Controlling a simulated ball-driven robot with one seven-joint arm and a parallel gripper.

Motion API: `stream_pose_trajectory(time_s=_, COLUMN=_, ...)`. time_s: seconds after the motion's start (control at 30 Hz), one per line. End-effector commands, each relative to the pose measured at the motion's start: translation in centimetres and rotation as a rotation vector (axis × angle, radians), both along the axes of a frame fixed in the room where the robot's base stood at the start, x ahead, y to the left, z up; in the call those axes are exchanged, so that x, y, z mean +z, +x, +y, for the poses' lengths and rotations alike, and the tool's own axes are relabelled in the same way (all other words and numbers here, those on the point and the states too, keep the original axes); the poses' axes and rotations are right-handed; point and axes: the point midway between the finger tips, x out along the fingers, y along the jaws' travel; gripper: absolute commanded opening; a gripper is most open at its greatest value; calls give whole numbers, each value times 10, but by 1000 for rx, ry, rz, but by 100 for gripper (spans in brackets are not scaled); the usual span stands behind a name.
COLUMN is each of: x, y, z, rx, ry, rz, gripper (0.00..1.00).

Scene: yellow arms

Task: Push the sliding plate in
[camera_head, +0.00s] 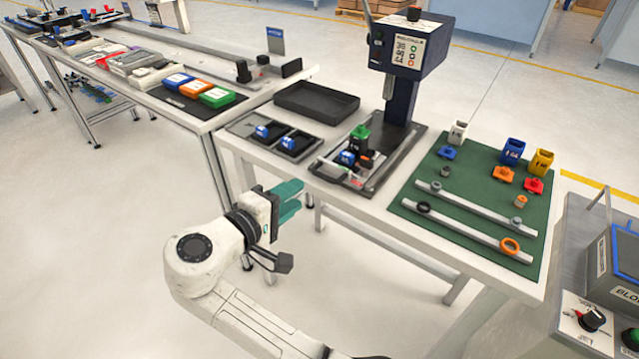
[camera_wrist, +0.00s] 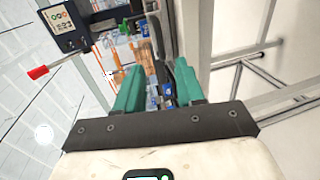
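The press (camera_head: 408,60) stands on the white table, dark blue with a label and a lever. At its base the sliding plate (camera_head: 333,176) sticks out toward the table's front edge. A blue part (camera_head: 346,158) and a green-topped part (camera_head: 360,137) are on or beside the plate; their exact seating is too small to tell. My gripper (camera_head: 296,196) has teal fingers and is in front of the table edge, left of the plate, apart from it. In the wrist view, the fingers (camera_wrist: 158,68) stand apart with nothing held between them. The press head (camera_wrist: 65,22) shows at upper left there.
A green mat (camera_head: 470,190) with rods, rings and coloured blocks lies right. The floor before the table is clear.

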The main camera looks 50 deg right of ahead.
Motion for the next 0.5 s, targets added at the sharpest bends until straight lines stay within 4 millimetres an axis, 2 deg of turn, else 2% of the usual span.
stream_pose_trajectory(time_s=0.3, x=-13, y=6, z=-57, rx=-5, ry=2, rz=1, gripper=38)
stream_pose_trajectory(time_s=0.5, x=-19, y=10, z=-82, rx=-3, ry=3, rz=1, gripper=38)
